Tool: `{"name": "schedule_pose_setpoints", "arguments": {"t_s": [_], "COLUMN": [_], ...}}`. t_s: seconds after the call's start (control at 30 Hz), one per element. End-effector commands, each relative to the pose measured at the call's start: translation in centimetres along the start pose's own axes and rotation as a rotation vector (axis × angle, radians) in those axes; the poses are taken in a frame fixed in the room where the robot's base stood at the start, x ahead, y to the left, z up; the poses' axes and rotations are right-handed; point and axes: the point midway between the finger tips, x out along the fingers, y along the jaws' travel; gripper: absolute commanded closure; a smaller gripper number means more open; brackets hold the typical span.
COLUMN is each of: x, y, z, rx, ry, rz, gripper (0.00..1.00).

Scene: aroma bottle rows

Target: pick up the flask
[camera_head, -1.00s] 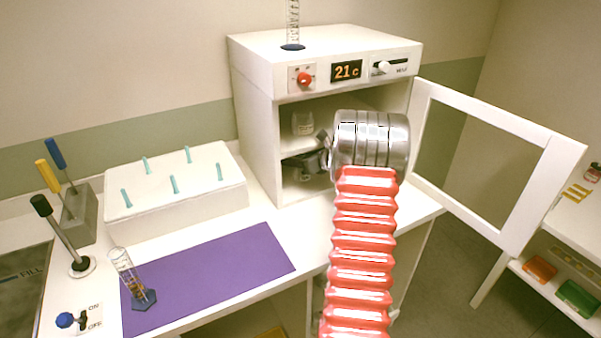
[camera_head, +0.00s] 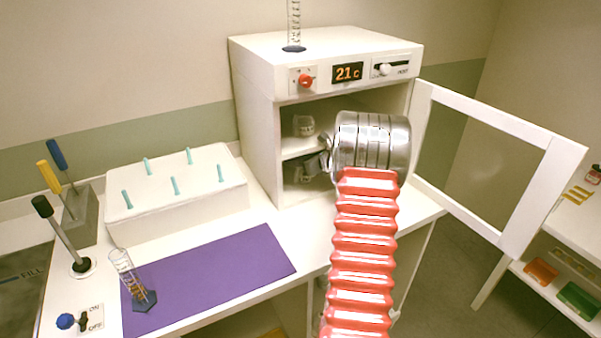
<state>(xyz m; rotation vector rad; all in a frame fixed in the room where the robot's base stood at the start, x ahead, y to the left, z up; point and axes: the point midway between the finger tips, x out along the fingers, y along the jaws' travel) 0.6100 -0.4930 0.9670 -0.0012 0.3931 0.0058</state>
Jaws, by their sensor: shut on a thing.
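The white cabinet (camera_head: 255,130) stands open on the bench. A small clear glass vessel (camera_head: 304,125) sits on its upper shelf. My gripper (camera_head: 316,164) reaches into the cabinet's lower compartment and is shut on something. A clear glass shape (camera_head: 301,173), which looks like the flask, shows at the fingertips. Its outline is small and partly hidden by the gripper, and I cannot tell whether it touches the compartment floor.
The cabinet door (camera_head: 530,190) stands open to the right of my arm. A measuring cylinder (camera_head: 293,25) stands on the cabinet top, another (camera_head: 125,268) on the purple mat (camera_head: 215,265). A white peg block (camera_head: 175,205) is at left. The bench before the cabinet is clear.

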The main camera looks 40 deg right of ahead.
Motion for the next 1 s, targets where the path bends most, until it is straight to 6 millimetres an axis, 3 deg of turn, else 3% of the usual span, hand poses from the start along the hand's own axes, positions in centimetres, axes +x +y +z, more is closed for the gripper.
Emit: {"name": "schedule_pose_setpoints", "arguments": {"t_s": [0.23, 0.43, 1.0], "x": [-0.3, -2.2, -13.9], "y": [0.0, -0.1, -0.1], "z": [0.2, -0.7, -5.4], "rx": [0.0, 0.002, 0.001], "ry": [0.0, 0.001, -0.001], "rz": [-0.001, -0.002, -0.003], "gripper": [0.99, 0.99, 1.0]}}
